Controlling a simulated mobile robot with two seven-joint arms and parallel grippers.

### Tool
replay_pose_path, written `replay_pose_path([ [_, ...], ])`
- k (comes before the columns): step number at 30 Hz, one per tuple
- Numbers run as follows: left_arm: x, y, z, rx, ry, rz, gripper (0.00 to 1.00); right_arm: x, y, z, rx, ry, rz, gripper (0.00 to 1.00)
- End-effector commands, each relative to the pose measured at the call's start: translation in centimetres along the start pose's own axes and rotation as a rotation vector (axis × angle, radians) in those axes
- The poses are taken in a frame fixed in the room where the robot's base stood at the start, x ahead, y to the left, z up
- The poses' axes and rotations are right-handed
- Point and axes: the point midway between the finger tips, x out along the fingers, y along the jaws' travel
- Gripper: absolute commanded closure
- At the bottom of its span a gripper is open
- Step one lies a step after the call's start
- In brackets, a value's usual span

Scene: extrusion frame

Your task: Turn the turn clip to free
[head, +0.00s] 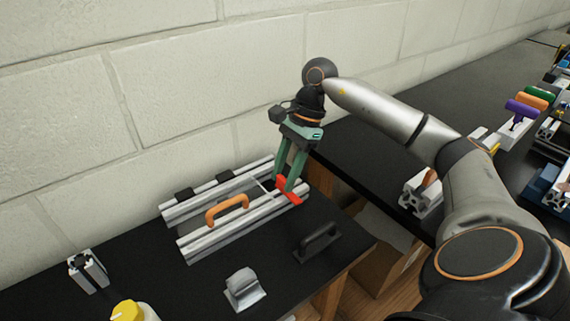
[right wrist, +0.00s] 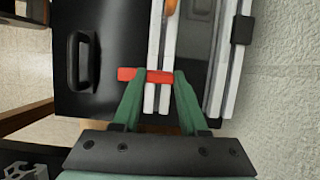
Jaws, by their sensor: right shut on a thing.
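The turn clip (head: 290,194) is a red bar at the right end of the front aluminium rail of the extrusion frame (head: 200,248). In the right wrist view the red clip (right wrist: 127,74) lies crosswise over the pale rail (right wrist: 150,95), one end sticking out to the left. My right gripper (head: 285,185) reaches down from above with green fingers and is shut on the clip. In the right wrist view its fingers (right wrist: 159,75) stand at either side of the rail, covering part of the clip. My left gripper is in neither view.
An orange handle (head: 227,208) is on the frame. A black handle (head: 317,241), a grey bracket (head: 243,288), a small extrusion piece (head: 87,271) and a yellow-capped bottle (head: 128,311) stand around it. The wall is close behind. A gap separates this table from the right bench.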

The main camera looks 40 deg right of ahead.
Motion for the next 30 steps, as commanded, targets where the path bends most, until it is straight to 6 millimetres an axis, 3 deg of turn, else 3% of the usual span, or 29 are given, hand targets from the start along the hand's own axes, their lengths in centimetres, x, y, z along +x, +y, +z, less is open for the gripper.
replay_pose_path([
  [11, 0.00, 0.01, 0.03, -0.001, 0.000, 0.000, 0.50, -0.04, 0.00, -0.04, -0.007, 0.002, 0.001, 1.00],
  [12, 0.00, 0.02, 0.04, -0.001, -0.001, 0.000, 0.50, -0.04, 0.00, -0.04, -0.007, 0.002, 0.001, 0.55],
  [20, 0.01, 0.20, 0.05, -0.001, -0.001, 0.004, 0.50, -0.03, 0.00, -0.03, -0.005, 0.001, 0.001, 0.28],
  [30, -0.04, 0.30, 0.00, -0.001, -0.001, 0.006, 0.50, -0.77, -0.06, 0.01, -0.004, 0.000, -0.002, 0.28],
])
